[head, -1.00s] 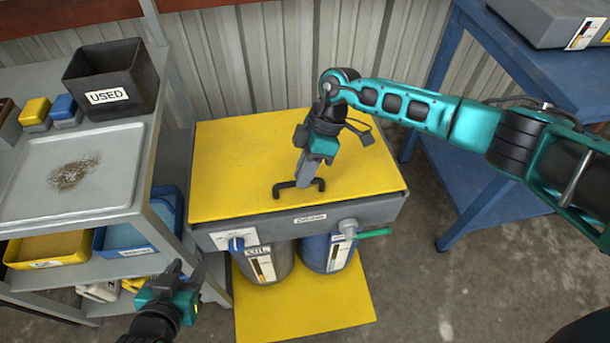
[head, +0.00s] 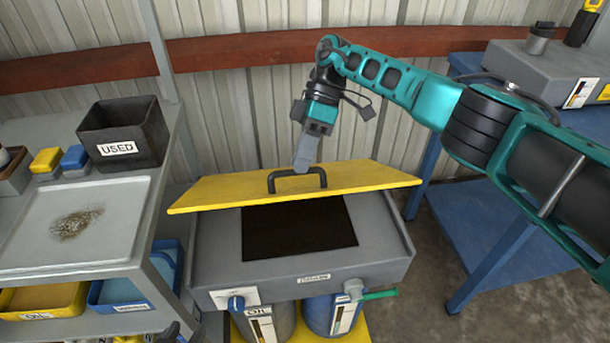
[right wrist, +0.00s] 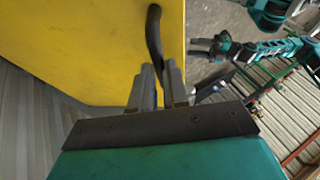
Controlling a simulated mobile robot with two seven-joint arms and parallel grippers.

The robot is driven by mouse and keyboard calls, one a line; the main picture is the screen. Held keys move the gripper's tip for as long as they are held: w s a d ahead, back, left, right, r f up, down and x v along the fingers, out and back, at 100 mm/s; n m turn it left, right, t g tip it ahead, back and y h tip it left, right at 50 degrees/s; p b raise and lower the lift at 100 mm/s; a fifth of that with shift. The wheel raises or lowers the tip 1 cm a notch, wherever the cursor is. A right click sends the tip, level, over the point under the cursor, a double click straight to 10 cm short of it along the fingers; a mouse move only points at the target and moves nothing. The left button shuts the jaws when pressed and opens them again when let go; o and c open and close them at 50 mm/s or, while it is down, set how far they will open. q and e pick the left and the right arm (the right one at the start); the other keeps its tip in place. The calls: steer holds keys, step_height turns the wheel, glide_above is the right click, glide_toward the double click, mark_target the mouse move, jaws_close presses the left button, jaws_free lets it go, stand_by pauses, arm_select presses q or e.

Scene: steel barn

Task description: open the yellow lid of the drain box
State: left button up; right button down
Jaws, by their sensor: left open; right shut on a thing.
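The yellow lid (head: 225,188) of the grey drain box (head: 300,265) is tilted partly up, its front edge raised and its back edge toward the wall. A dark opening (head: 300,230) shows below it. My right gripper (head: 302,168) is shut on the black lid handle (head: 298,178). In the right wrist view the fingers (right wrist: 158,85) close around the handle (right wrist: 153,35), against the yellow lid (right wrist: 90,45). My left gripper (head: 185,335) barely shows at the bottom edge of the head view, open and apart from the box; its fingertips are mostly cut off.
A grey shelf on the left holds a black bin marked USED (head: 125,130) and a stained tray (head: 85,220). A blue bench (head: 480,210) stands at the right. Two drums, one grey (head: 268,325) and one blue (head: 325,318), stand under the box. A corrugated wall is behind.

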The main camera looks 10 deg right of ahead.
arm_select(q)
steer(key=shift+w+f, duration=0.1)
steer(key=shift+f, duration=0.25)
stand_by(0.3)
